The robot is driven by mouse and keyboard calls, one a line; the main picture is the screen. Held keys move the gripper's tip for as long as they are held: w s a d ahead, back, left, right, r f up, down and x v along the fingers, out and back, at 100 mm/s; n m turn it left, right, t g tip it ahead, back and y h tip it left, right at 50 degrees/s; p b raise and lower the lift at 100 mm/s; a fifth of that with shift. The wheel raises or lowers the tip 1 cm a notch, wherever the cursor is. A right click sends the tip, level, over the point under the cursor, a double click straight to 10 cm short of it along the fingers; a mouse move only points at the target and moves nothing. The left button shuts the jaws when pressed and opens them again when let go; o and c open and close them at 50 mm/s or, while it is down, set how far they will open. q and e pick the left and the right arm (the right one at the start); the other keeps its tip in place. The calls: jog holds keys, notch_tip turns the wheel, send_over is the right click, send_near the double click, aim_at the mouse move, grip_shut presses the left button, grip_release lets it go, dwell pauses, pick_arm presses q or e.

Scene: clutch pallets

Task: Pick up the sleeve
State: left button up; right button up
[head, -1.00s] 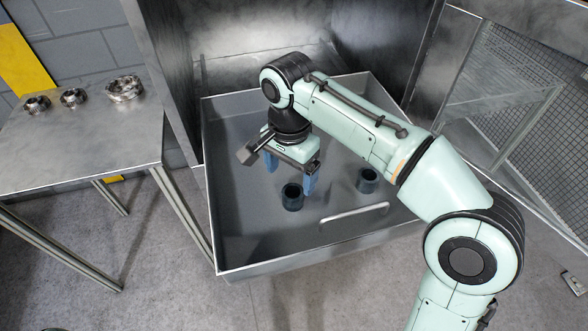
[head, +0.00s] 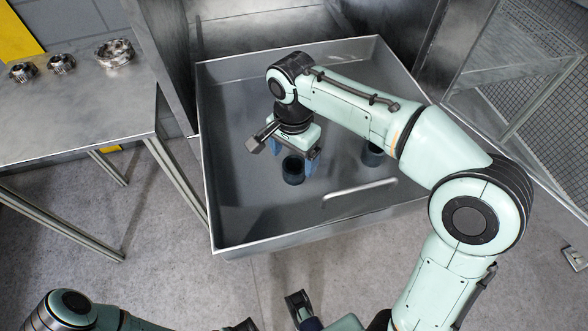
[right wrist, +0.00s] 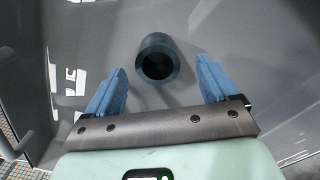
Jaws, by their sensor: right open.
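A dark blue-grey hollow sleeve (head: 293,178) stands upright in the grey tray (head: 232,241). A second, similar sleeve (head: 373,158) stands to its right, partly hidden by my right arm. My right gripper (head: 294,163) is open and empty, pointing down close to the first sleeve. In the right wrist view that sleeve (right wrist: 157,66) shows its open end just beyond and between the two blue fingers, with clear space on both sides. My left arm and parts of a gripper show at the bottom edge of the head view; its jaws are cut off.
The tray has raised walls and a light handle bar (head: 360,190). A metal table (head: 80,125) at the left holds several gear-like metal parts, including a large ring (head: 115,53). A wire-mesh frame (head: 500,80) stands at the right.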

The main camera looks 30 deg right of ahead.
aim_at(295, 166)
notch_tip(295, 166, down, 4)
jog(key=shift+s+d+f+b, duration=0.1)
jog(key=shift+f+b, duration=0.15)
jog(key=shift+b, duration=0.2)
jog(key=shift+r, duration=0.1)
jog(key=c, duration=1.5)
jog(key=shift+r, duration=0.1)
